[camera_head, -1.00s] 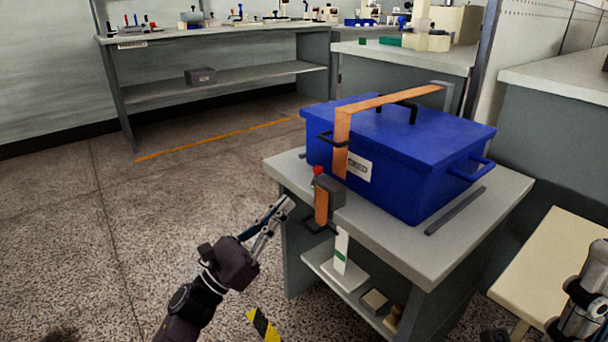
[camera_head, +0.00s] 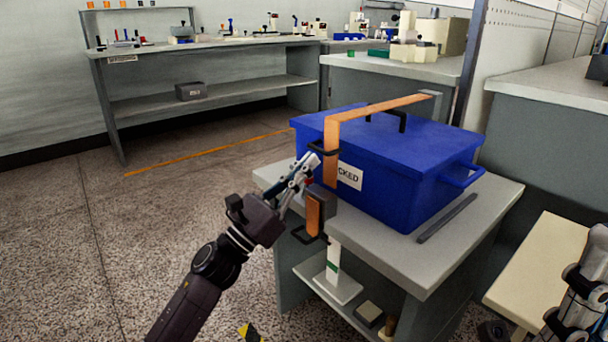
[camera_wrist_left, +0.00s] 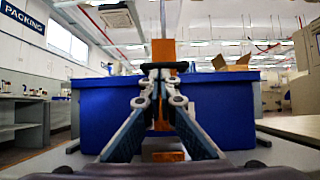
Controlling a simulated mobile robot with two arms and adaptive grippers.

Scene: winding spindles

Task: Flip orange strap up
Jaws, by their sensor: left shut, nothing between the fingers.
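The orange strap (camera_head: 380,107) runs from a grey bracket at the back over the blue box's lid (camera_head: 440,142), then hangs down its front left face. A lower orange piece (camera_head: 313,217) sits on a grey buckle block with a black loop. My left gripper (camera_head: 312,162) is shut and empty, its tips beside the strap's hanging part; contact cannot be told. In the left wrist view the strap (camera_wrist_left: 163,48) stands upright behind the closed fingertips (camera_wrist_left: 162,72), which partly hide it. My right gripper (camera_head: 582,300) is cut off at the right edge.
The box stands on a grey bench (camera_head: 470,235) with a dark bar (camera_head: 447,218) lying beside it. A black handle (camera_head: 388,117) rises from the lid. A lower shelf holds small items. Open floor (camera_head: 180,200) lies to the left.

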